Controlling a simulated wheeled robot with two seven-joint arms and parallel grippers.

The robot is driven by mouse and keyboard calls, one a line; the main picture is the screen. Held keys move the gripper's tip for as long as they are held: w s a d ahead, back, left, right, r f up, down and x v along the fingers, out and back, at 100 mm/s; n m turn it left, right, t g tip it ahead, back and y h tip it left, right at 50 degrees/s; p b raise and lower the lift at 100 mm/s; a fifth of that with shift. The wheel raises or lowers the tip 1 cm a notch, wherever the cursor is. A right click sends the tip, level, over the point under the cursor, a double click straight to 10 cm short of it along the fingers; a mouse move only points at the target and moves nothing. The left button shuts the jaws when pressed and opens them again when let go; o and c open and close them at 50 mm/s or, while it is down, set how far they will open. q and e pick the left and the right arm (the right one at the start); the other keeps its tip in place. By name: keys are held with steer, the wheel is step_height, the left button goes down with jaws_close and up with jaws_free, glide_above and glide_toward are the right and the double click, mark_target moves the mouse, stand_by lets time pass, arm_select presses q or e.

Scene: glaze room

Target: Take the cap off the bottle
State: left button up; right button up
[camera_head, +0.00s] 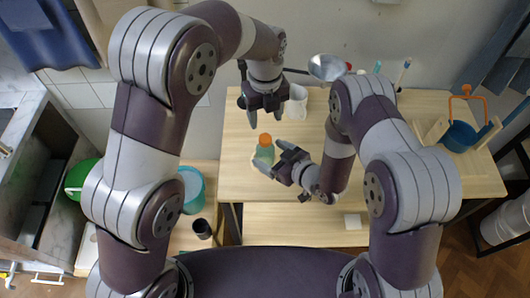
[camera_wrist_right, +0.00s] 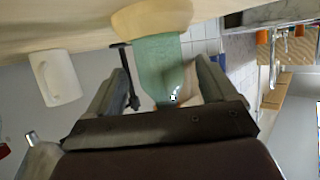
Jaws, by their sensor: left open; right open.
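The bottle (camera_head: 264,155) is pale green and stands upright on the table, with an orange cap (camera_head: 265,140) on top. My right gripper (camera_head: 269,155) is open at the bottle's right side.
A white mug (camera_head: 298,104) stands beside the left gripper; a metal funnel or bowl (camera_head: 326,67) is further back. A blue bucket with an orange handle (camera_head: 460,136) is at the right. The table (camera_head: 237,182) is bare left of the bottle. A teal bucket (camera_head: 191,190) is lower left.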

mark_target(265, 138)
arm_select(q)
steer(key=shift+s+d, duration=0.1)
arm_select(e)
steer(key=x, duration=0.2)
steer(key=shift+w+a, duration=0.15)
steer(key=shift+w, duration=0.05)
steer(key=shift+w+a+f, duration=0.25)
steer(key=shift+w+a, duration=0.1)
steer(key=shift+a, duration=0.1)
steer(key=shift+d, duration=0.15)
steer(key=c, duration=0.8)
jaws_close()
arm_select(q)
step_height(265, 138, down, 8)
steer(key=shift+r, duration=0.1)
